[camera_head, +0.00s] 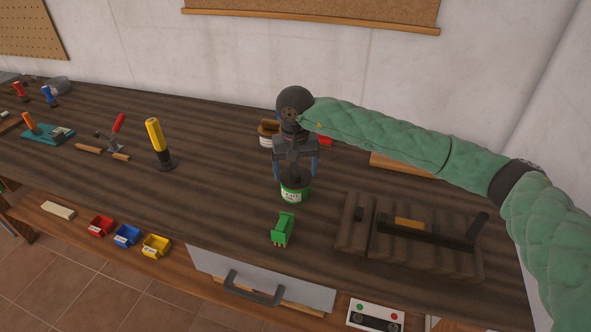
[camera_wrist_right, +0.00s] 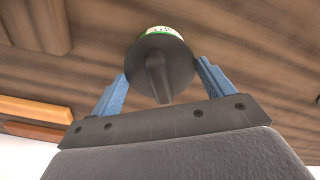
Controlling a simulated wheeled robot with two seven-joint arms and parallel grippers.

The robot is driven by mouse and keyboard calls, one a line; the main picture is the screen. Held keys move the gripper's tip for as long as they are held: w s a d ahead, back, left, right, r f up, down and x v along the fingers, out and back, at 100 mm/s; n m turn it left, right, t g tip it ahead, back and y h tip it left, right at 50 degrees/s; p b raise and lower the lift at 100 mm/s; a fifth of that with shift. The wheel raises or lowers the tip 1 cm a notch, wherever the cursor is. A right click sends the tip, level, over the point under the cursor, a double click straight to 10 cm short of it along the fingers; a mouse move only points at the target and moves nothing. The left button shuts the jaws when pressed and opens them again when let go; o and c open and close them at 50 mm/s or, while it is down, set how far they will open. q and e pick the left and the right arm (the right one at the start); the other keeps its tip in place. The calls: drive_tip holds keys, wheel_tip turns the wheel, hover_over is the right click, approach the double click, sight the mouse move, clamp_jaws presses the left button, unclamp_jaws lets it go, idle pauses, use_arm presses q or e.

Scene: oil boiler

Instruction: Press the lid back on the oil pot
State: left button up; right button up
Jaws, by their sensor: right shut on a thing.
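The oil pot (camera_head: 293,195) is a small green can with a white label, upright on the workbench. Its dark round lid (camera_head: 295,181) with a tapered knob is at the pot's top; whether it is fully seated cannot be told. My right gripper (camera_head: 296,172) points down over the pot, its blue fingers on either side of the lid. In the right wrist view the lid (camera_wrist_right: 160,68) lies between the fingertips and hides most of the pot (camera_wrist_right: 161,32). The right gripper is shut on the lid. My left gripper is not in view.
A small green object (camera_head: 283,229) stands in front of the pot. A dark wooden block set (camera_head: 352,222) is to the right. A yellow-handled tool (camera_head: 157,140) stands to the left. Behind the gripper is a brown-and-white container (camera_head: 267,136). Bench between pot and yellow tool is clear.

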drive_tip(key=shift+b, duration=0.75)
idle(0.6)
idle(0.3)
drive_tip(key=o, duration=0.9)
drive_tip(key=shift+r+b, duration=0.4)
drive_tip(key=shift+r, duration=3.1)
clamp_jaws()
